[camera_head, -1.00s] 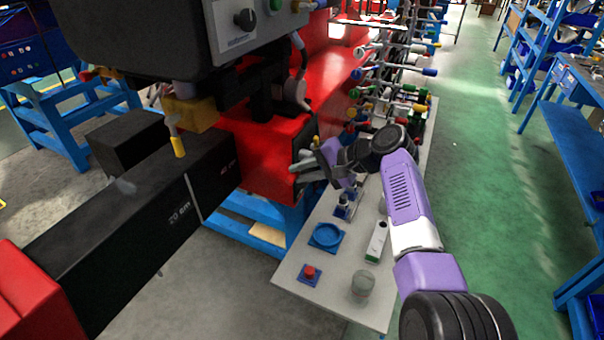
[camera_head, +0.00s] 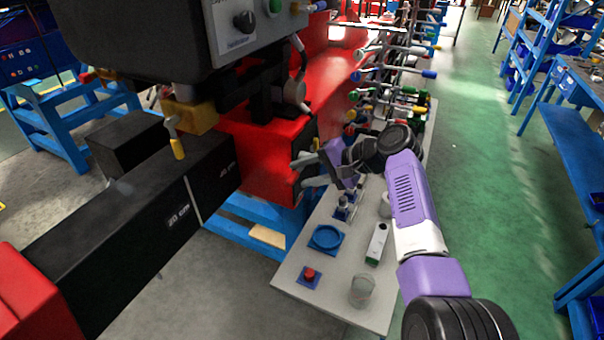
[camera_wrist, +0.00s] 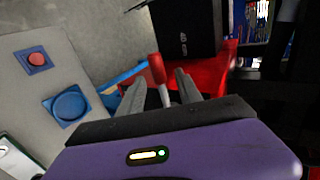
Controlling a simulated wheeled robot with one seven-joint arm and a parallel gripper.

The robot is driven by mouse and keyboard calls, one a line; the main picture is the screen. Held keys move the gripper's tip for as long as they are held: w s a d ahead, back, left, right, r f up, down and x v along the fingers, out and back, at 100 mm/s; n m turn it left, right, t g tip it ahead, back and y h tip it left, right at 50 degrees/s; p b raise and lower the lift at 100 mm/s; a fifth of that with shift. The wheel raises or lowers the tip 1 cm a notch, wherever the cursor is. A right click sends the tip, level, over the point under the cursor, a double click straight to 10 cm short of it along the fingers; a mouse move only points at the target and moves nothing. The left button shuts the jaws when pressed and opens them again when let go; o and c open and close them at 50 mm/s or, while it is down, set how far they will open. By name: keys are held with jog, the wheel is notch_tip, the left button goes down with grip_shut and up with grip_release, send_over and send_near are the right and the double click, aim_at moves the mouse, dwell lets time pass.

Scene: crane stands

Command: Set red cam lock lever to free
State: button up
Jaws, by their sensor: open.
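The red cam lock lever (camera_wrist: 157,68) shows in the wrist view as a red grip on a pale shaft. It stands out from the red machine body (camera_wrist: 215,80). My gripper (camera_wrist: 160,76) is open, with one grey finger on each side of the lever's shaft; I cannot tell whether either finger touches it. In the head view my gripper (camera_head: 306,172) is at the end face of the red machine body (camera_head: 262,160). I cannot make out the red lever there.
A yellow-handled lever (camera_head: 176,148) is farther left on the black beam (camera_head: 130,225). A grey table (camera_head: 330,290) below my gripper holds a blue round dish (camera_head: 326,237), a red button (camera_head: 309,274) and a glass jar (camera_head: 362,291). Racks of coloured handles (camera_head: 400,75) stand behind.

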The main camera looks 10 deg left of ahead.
jog(key=v, duration=0.6)
jog(key=shift+d+r+b, duration=0.2)
jog(key=shift+d+b, duration=0.05)
jog(key=shift+b, duration=0.2)
jog(key=w+d+r+t+h, duration=0.3)
jog(key=w+d+t, duration=0.3)
jog(key=w+t, duration=0.1)
jog(key=s+d+f+t+h, duration=0.55)
jog(key=s+d+f, duration=0.5)
jog(key=s, duration=0.25)
jog(key=s+d+n+h, duration=0.1)
jog(key=s+n, duration=0.1)
jog(key=s, duration=2.2)
jog(key=s+d+f+n+g+h+b, duration=0.1)
jog(key=s+d+n, duration=0.1)
jog(key=s, duration=2.3)
jog(key=shift+d+f, duration=0.2)
jog(key=shift+d, duration=0.15)
